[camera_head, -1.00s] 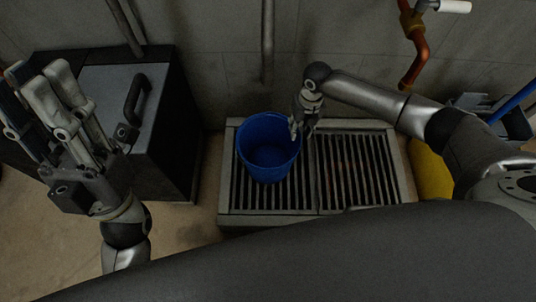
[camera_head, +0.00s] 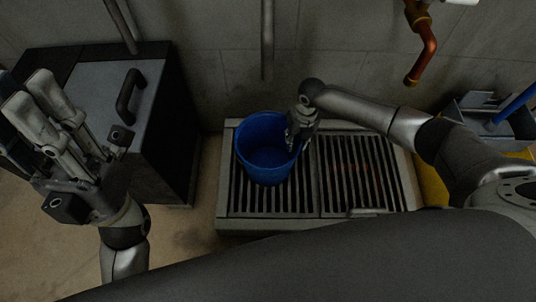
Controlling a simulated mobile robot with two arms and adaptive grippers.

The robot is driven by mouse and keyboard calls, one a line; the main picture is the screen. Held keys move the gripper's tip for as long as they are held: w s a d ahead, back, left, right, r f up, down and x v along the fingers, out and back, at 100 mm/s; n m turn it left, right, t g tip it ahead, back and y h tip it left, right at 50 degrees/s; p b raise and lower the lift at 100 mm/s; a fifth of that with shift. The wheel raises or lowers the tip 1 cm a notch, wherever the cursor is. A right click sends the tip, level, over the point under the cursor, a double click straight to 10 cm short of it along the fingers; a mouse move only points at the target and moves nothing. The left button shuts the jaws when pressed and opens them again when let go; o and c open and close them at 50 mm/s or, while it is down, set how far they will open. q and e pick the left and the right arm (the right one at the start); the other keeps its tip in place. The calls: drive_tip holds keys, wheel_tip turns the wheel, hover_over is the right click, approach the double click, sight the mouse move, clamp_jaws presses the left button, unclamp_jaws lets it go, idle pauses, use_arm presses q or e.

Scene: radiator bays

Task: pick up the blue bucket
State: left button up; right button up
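The blue bucket (camera_head: 266,168) stands upright and open on the left half of a slatted metal grate (camera_head: 322,196). Its inside looks empty. My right gripper (camera_head: 291,143) reaches in from the right and is at the bucket's right rim, with its fingers pointing down. The fingertips are small and dark against the rim, so I cannot tell whether they are closed on it. My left gripper (camera_head: 38,95) is raised at the left of the view, far from the bucket, with its fingers spread apart and nothing between them.
A dark box with a grey lid and black handle (camera_head: 128,97) stands left of the grate. A copper pipe (camera_head: 424,52) hangs from the wall at upper right. A grey caddy (camera_head: 478,107) and a yellow object (camera_head: 432,184) are at the right. The grate's right half is clear.

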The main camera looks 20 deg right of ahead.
clamp_jaws()
drive_tip(key=shift+r, duration=0.15)
